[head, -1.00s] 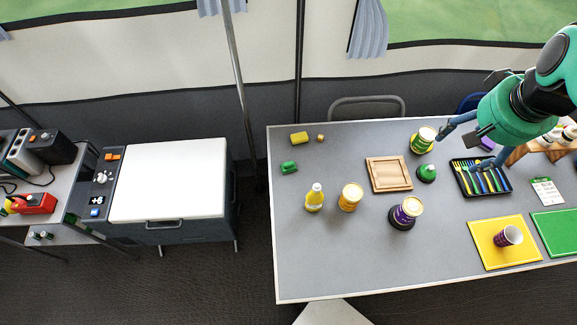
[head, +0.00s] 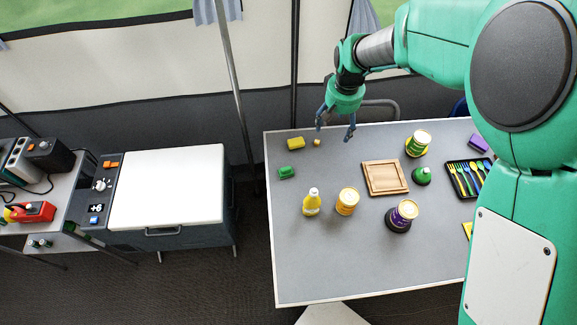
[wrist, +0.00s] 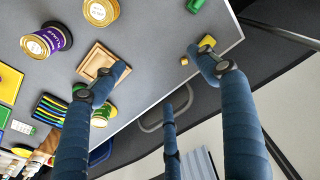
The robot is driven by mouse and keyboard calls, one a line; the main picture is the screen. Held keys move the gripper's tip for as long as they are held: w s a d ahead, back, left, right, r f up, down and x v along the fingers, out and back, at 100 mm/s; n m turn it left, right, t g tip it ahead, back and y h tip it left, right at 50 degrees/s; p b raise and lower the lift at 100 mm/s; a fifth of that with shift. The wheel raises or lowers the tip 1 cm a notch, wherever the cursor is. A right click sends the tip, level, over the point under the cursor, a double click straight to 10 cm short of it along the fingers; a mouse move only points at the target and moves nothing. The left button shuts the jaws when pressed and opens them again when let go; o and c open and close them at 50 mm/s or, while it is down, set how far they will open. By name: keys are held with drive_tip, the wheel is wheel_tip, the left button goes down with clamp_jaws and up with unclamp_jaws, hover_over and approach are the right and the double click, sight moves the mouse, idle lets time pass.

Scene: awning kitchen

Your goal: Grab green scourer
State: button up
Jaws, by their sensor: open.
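The green scourer (head: 287,172) is a small green block lying near the left edge of the grey table in the head view. In the wrist view a green block, cut by the top edge (wrist: 195,5), appears to be the same scourer. My gripper (head: 335,131) is above the table's back edge, up and to the right of the scourer, with fingers pointing down. Its fingers are spread wide and empty in the wrist view (wrist: 155,72). The scourer is apart from the fingers.
A yellow sponge (head: 296,143) and a small yellow cube (head: 317,142) lie just behind the scourer. A yellow bottle (head: 312,202), a yellow can (head: 347,201) and a wooden board (head: 385,177) stand to the right. Table around the scourer is clear.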

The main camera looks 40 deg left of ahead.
drive_tip(key=s+a+f+n, duration=0.1)
drive_tip(key=s+a+f, duration=0.3)
drive_tip(key=a+f, duration=0.45)
drive_tip(key=n, duration=0.1)
hover_over(286, 168)
wheel_tip(286, 168, down, 10)
drive_tip(key=shift+s+a+r+g+h+p, duration=0.2)
drive_tip(key=shift+s+g+h+p, duration=0.1)
drive_tip(key=shift+g+h+p, duration=0.1)
drive_tip(key=shift+d+f, duration=0.1)
drive_tip(key=shift+f+b, duration=0.3)
drive_tip(key=shift+f, duration=3.9)
drive_tip(key=shift+f, duration=0.1)
drive_tip(key=shift+w+f+b, duration=0.15)
drive_tip(key=shift+f, duration=1.1)
drive_tip(key=shift+w+f+b, duration=0.1)
drive_tip(key=shift+f+b, duration=0.05)
drive_tip(key=shift+f, duration=1.1)
